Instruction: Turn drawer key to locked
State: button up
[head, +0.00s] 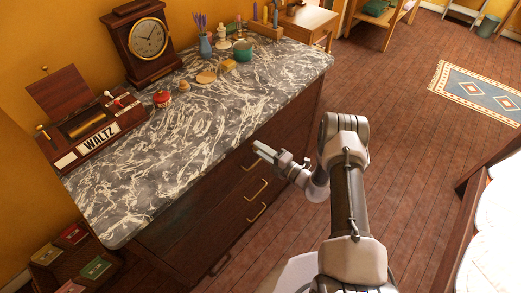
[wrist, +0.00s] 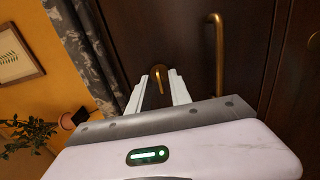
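The drawer key (wrist: 158,72) is a small brass piece at a round brass fitting on the dark wooden drawer front (wrist: 190,35). It shows in the wrist view between my gripper's fingertips. My gripper (wrist: 159,83) is open, with one pale finger on each side of the key; I cannot tell whether either finger touches it. In the head view my gripper (head: 266,155) is close to the upper part of the dresser front, just below the marble top. The key cannot be made out there. Its exact turn angle is hard to tell.
A brass handle (wrist: 215,55) stands out right of the key in the wrist view. The marble top (head: 190,130) overhangs the drawers and carries a clock (head: 147,42), a music box (head: 92,130) and small items. Open wooden floor (head: 400,100) lies to the right.

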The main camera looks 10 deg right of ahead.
grip_shut()
jog(key=shift+n, duration=0.3)
jog(key=shift+n+b, duration=3.3)
jog(key=shift+n, duration=5.3)
jog(key=shift+o, duration=0.7)
grip_release()
